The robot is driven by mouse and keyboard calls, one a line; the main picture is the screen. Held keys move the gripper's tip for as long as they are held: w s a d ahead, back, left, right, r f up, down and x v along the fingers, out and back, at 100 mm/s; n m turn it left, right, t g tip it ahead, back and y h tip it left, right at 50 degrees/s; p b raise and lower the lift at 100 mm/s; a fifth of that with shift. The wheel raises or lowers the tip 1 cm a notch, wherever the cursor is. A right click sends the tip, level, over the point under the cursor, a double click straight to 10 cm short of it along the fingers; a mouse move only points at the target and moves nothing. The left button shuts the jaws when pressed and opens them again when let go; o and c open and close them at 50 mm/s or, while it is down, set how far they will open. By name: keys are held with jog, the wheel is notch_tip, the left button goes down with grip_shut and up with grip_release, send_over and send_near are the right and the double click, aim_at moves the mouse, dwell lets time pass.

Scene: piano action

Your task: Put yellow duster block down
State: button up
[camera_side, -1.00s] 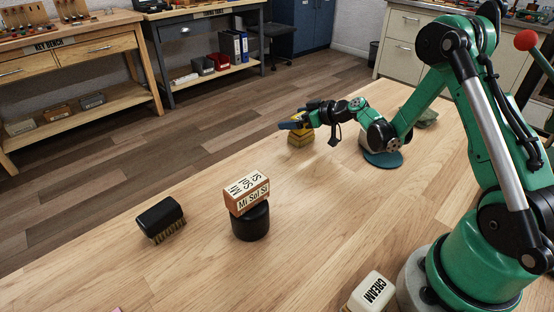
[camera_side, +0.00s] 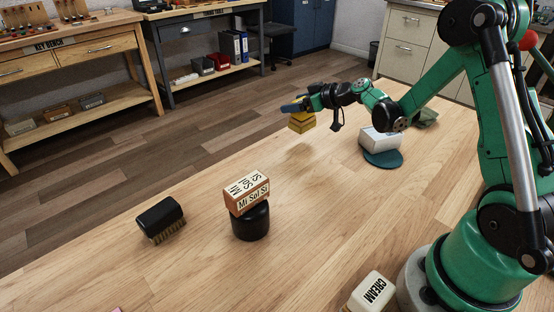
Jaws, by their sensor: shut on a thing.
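The yellow duster block (camera_side: 302,123) hangs from my gripper (camera_side: 293,107) above the far part of the wooden table. A soft shadow lies on the table below it, with a gap between block and tabletop. My gripper is shut on the block's upper part; the fingers hide part of its top.
A white block sits on a teal round mat (camera_side: 383,160), right of my gripper. A lettered block (camera_side: 247,191) rests on a black round base (camera_side: 251,223). A black-backed brush (camera_side: 160,217) lies at left, and a CREAM block (camera_side: 372,292) at the front. The table's middle is clear.

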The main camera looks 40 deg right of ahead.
notch_tip(320, 180, up, 15)
jog(key=s+a+n+g+y, duration=0.35)
jog(key=a+n+y, duration=0.2)
jog(key=a, duration=0.75)
jog(key=s+a+n+g+y, duration=0.2)
jog(key=a+n+g+y, duration=0.3)
jog(key=a, duration=0.9)
jog(key=s+a+n+g, duration=0.6)
jog(key=s+a+n, duration=0.1)
jog(key=s+a, duration=0.3)
jog(key=shift+r, duration=0.3)
jog(key=s+a+n+g, duration=0.1)
jog(key=s, duration=0.2)
jog(key=s+a+n+g+h, duration=0.1)
jog(key=s+n+g, duration=0.1)
jog(key=s+a+n+g+h, duration=0.1)
jog(key=s+a+g, duration=0.1)
jog(key=s, duration=0.1)
jog(key=shift+s+r+n, duration=0.25)
jog(key=shift+s+n, duration=0.05)
jog(key=shift+n, duration=0.05)
jog(key=shift+s+f, duration=0.2)
jog(key=shift+f, duration=9.75)
